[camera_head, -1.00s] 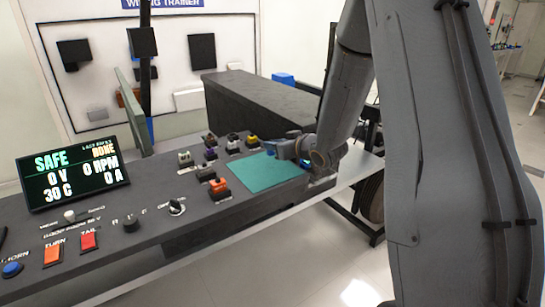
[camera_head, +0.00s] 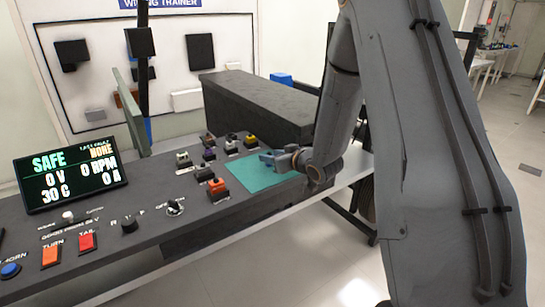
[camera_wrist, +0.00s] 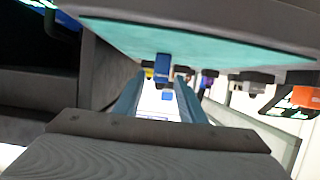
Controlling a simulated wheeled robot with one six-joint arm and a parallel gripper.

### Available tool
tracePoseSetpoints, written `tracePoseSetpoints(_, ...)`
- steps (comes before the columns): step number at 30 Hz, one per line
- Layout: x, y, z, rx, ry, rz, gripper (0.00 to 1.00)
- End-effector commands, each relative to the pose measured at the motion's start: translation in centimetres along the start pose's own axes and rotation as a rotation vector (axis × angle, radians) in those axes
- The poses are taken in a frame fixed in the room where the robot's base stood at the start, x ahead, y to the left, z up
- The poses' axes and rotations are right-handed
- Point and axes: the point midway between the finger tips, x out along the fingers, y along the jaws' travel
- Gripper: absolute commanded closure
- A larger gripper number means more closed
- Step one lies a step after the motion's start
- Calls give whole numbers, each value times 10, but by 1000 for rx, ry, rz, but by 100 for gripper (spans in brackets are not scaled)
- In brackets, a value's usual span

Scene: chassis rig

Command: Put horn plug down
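A small blue plug (camera_wrist: 162,68) shows between the fingertips in the wrist view, against the edge of the teal mat. I take it for the horn plug. My gripper (camera_wrist: 160,80) has its two blue-grey fingers apart, with a gap on each side of the plug. In the head view my gripper (camera_head: 268,158) is low over the teal mat (camera_head: 262,177), reaching in from the right. The plug cannot be told apart from the fingers there. The mat fills the top of the wrist view, which looks inverted.
Several coloured plugs stand left of and behind the mat, including an orange one (camera_head: 217,187). A dark box (camera_head: 258,105) stands behind. The display (camera_head: 68,170) reads SAFE. The console front has switches and a blue button (camera_head: 11,270).

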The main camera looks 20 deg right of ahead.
Motion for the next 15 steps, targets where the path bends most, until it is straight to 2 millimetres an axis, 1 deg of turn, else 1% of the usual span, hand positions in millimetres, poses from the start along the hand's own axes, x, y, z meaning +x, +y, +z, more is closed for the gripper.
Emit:
tracePoseSetpoints(5,0,0,-1,0,0,0,63)
tracePoseSetpoints(8,-4,0,-3,0,0,1,63)
tracePoseSetpoints(11,-17,1,-3,0,0,1,63)
tracePoseSetpoints(15,-45,1,-3,0,0,2,63)
